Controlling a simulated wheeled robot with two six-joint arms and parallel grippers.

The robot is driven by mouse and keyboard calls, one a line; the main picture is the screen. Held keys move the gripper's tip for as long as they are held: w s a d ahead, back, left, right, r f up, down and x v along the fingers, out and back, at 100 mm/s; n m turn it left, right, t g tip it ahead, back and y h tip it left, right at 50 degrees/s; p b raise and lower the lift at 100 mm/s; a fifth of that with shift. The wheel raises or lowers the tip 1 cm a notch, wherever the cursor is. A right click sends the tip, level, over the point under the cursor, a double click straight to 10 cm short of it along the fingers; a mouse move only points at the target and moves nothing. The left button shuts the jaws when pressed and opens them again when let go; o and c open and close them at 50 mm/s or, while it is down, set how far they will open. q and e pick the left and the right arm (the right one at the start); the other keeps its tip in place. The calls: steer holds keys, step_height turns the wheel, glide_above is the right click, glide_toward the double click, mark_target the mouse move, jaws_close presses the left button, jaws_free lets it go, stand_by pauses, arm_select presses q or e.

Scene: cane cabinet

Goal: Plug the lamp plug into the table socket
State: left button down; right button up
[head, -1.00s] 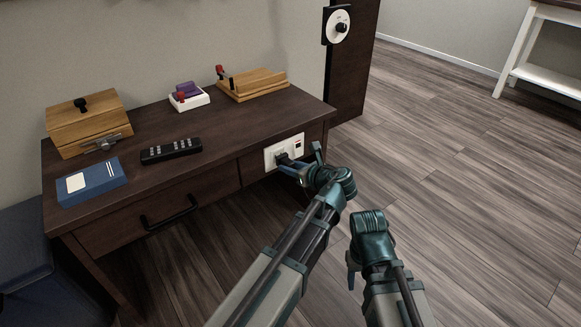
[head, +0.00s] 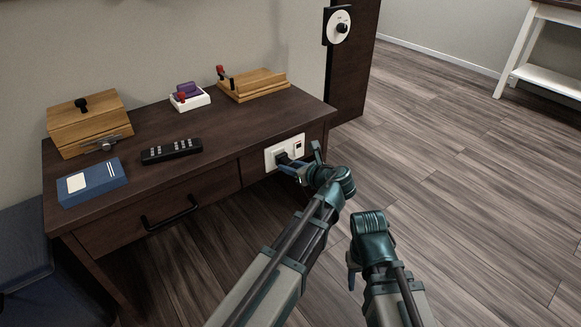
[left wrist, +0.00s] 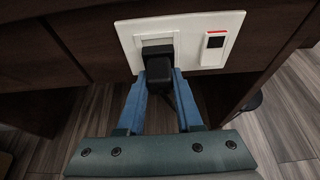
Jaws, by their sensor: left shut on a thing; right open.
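The table socket is a white plate (head: 271,158) on the front of the dark desk, near its right end. It fills the upper part of the left wrist view (left wrist: 128,30), with a red-marked switch (left wrist: 215,41) at its right. The black lamp plug (left wrist: 158,62) is at the socket's left opening, with its front against or in it; how deep it sits is hidden. My left gripper (left wrist: 160,84) is shut on the plug, its blue fingers on either side. My right gripper (head: 353,268) hangs open, lower right, over the floor, away from the desk.
A drawer handle (head: 170,213) juts out left of the socket.

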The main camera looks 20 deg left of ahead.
arm_select(q)
steer(key=shift+w+a, duration=0.2)
steer(key=shift+a, duration=0.05)
steer(key=c, duration=0.5)
jaws_free()
steer(key=shift+s+r, duration=0.1)
